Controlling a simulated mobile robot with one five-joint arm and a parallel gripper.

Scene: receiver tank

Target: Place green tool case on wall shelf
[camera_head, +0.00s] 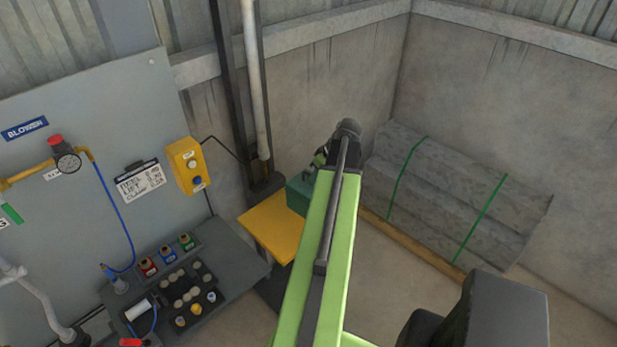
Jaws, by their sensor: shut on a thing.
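The green tool case (299,194) is in the middle of the head view, at the right end of a yellow flat surface (270,226). The case is partly hidden behind my light green arm. My gripper (321,158) is at the far end of the arm, just above the case, and is shut on it. The arm hides most of the fingers. I cannot tell whether the case rests on the yellow surface or hangs above it. I cannot tell whether this yellow surface is the wall shelf.
A vertical pipe (256,90) rises behind the yellow surface.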

